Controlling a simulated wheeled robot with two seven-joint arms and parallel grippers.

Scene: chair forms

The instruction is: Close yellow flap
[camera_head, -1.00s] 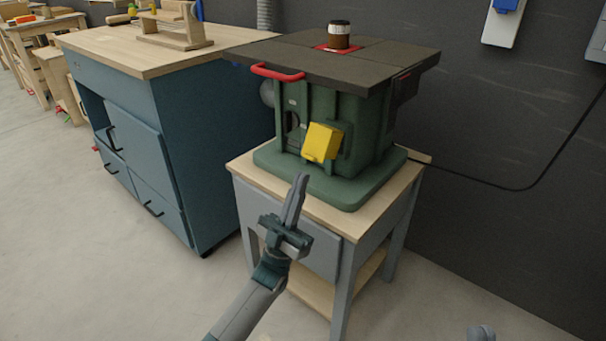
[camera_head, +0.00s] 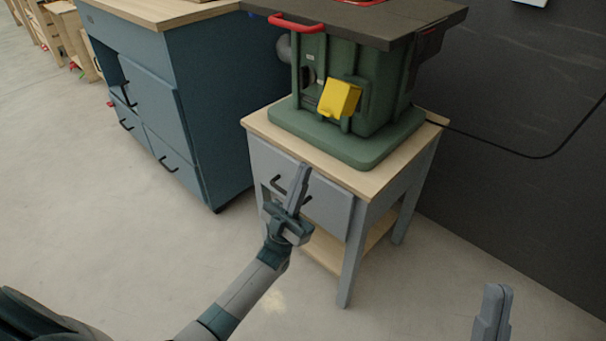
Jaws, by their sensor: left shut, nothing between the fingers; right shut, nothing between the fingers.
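The yellow flap (camera_head: 339,98) is on the front of a green machine (camera_head: 377,119) and sticks out from it at a tilt, standing open. My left gripper (camera_head: 302,174) is shut and empty, pointing up in front of the grey stand's drawer, below and left of the flap and apart from it. My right gripper (camera_head: 496,293) is shut and empty at the lower right edge, far from the flap. Whatever lies directly behind the flap is hidden.
The machine stands on a wood-topped grey stand (camera_head: 263,124). Its dark table top (camera_head: 420,18) overhangs the flap, with a red handle (camera_head: 297,23) at the front edge. A blue cabinet (camera_head: 215,110) stands to the left. A black cable runs along the dark wall. The floor in front is clear.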

